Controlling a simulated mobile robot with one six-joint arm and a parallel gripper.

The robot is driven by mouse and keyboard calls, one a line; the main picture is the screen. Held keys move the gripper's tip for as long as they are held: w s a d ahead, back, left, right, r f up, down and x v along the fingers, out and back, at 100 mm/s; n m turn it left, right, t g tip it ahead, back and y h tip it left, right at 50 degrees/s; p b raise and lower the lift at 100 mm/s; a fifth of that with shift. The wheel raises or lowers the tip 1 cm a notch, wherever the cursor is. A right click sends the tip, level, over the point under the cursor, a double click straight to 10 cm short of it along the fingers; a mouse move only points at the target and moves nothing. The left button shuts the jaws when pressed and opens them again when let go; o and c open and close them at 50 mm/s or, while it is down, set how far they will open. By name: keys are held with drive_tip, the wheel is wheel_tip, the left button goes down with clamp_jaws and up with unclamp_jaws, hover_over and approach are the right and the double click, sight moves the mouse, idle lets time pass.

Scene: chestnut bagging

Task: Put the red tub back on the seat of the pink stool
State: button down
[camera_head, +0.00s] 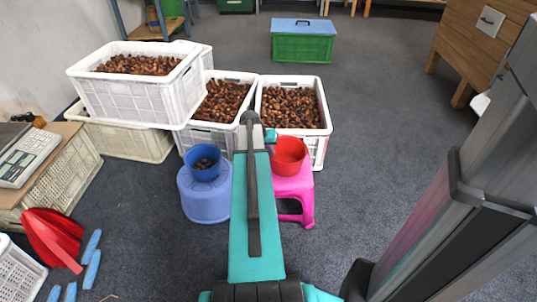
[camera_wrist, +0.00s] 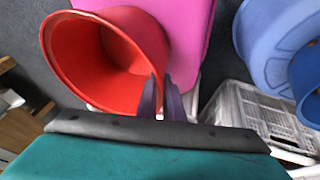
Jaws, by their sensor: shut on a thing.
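The red tub (camera_head: 290,158) is empty and appears over the seat of the pink stool (camera_head: 297,187), in the middle of the head view. My gripper (camera_head: 270,140) is at the tub's left side. In the wrist view my gripper (camera_wrist: 161,98) is shut on the rim of the red tub (camera_wrist: 95,60), whose mouth is open to the camera. The pink stool (camera_wrist: 190,35) is just behind the tub there. I cannot tell whether the tub's base touches the seat. My arm hides the left part of the stool in the head view.
A blue stool (camera_head: 204,200) with a blue tub (camera_head: 203,170) holding some chestnuts stands to the left. White crates (camera_head: 318,150) full of chestnuts stand behind both stools. A green box (camera_head: 302,50) lies farther back. The floor to the right of the pink stool is clear.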

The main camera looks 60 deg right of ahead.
drive_tip(key=c, duration=1.9)
unclamp_jaws()
drive_tip(key=shift+f, duration=0.1)
drive_tip(key=p+v, duration=0.3)
drive_tip(key=v, duration=0.9)
drive_tip(key=shift+w, duration=0.1)
